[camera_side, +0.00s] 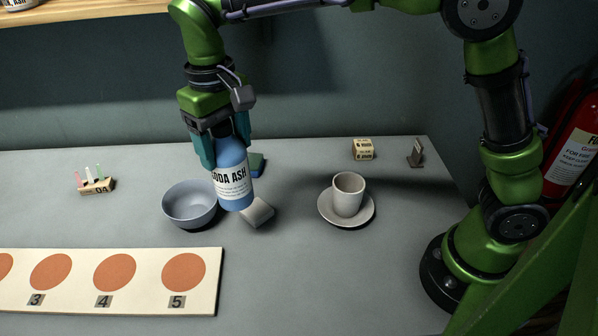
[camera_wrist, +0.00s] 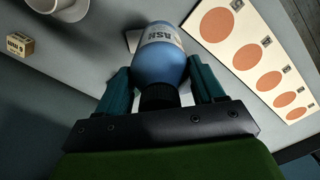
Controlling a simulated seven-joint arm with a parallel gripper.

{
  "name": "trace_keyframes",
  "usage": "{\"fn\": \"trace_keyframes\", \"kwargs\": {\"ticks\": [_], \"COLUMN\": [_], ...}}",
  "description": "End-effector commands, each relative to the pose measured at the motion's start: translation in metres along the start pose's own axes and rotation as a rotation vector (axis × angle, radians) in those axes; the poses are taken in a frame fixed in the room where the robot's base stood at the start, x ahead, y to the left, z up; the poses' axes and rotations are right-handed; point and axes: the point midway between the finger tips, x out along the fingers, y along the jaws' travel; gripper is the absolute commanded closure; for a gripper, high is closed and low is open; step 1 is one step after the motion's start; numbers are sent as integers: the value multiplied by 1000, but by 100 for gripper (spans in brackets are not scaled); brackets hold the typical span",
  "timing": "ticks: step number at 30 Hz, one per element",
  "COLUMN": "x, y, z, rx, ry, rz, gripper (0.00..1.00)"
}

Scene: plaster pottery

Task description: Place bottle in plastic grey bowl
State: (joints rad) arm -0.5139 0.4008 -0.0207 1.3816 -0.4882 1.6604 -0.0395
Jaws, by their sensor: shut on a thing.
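A blue bottle (camera_side: 233,178) with a white "SODA ASH" label is held nearly upright in the side view. My gripper (camera_side: 220,150) is shut on its upper part, with a teal finger on each side. The bottle appears raised, just right of the grey bowl (camera_side: 186,210), and overlaps the bowl's right rim in this view. The bowl looks empty as far as its inside shows. In the wrist view the bottle (camera_wrist: 162,58) sits between the fingers of my gripper (camera_wrist: 162,85), its dark cap toward the palm. The bowl cannot be made out there.
A cup (camera_side: 348,192) on a saucer (camera_side: 325,211) stands to the right. A grey block (camera_side: 260,212) and a green-blue sponge-like item (camera_side: 257,163) lie near the bottle. A board with orange discs (camera_side: 210,300) lies in front. A small box (camera_side: 363,149) is at the back.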

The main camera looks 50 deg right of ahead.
Motion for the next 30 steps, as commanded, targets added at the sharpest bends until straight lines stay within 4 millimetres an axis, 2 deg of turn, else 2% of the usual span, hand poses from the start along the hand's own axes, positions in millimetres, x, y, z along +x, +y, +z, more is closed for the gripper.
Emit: {"fn": "trace_keyframes", "kwargs": {"ticks": [1, 6, 15, 21, 26, 30], "x": [-2, -6, 0, 6, 10, 22], "y": [-4, -12, -24, -29, -31, -30], "z": [-16, -57, -109, -123, -126, -127], "rx": [5, 16, 30, 33, 32, 32], "ry": [2, 4, 15, 24, 26, 24], "rz": [1, 3, 1, -6, -8, -7], "gripper": [100, 100, 100, 100, 100, 100]}}
